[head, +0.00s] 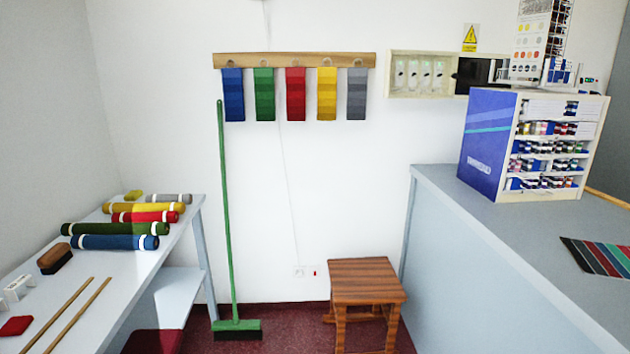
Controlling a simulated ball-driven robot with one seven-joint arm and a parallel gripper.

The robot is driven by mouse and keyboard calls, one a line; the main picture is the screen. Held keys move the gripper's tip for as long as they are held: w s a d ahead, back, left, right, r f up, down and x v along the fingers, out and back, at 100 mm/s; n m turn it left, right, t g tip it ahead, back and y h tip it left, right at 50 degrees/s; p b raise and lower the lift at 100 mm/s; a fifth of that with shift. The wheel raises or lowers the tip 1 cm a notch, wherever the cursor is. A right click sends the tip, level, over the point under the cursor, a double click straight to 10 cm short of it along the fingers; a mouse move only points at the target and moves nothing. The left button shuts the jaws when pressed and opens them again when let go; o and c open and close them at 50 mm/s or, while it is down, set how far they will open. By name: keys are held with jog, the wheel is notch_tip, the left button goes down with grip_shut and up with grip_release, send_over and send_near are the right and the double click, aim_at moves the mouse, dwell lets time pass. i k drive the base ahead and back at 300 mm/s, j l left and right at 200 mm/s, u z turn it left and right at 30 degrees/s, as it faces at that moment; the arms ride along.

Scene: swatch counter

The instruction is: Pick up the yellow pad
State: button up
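A small flat yellow pad (133,195) lies at the far end of the light blue-grey table (118,306) on the left, close to the wall. It sits just behind the rolled yellow cloth (145,208). Its lower edge may be partly covered by that roll; I cannot tell for sure. My gripper is not in view.
Red, grey, green and blue rolls (108,242) lie nearby; a brush (55,258), two sticks (72,316) and a red pad (15,326) are nearer. A broom (226,220) leans beside the table. A stool (366,282) and counter (500,240) stand right.

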aim_at(134, 195)
jog(key=z, duration=0.95)
jog(key=u, duration=2.5)
jog(key=i+l+u, duration=0.15)
jog(key=u, duration=0.2)
jog(key=i+l+u, duration=0.1)
jog(key=l+u, duration=0.3)
jog(key=i+l+u, duration=0.1)
jog(key=l+u, duration=0.25)
jog(key=i+l+u, duration=0.1)
jog(key=l+u, duration=0.25)
jog(key=l, duration=1)
jog(key=k+l+u, duration=0.1)
jog(key=l+u, duration=0.25)
jog(key=l, duration=1)
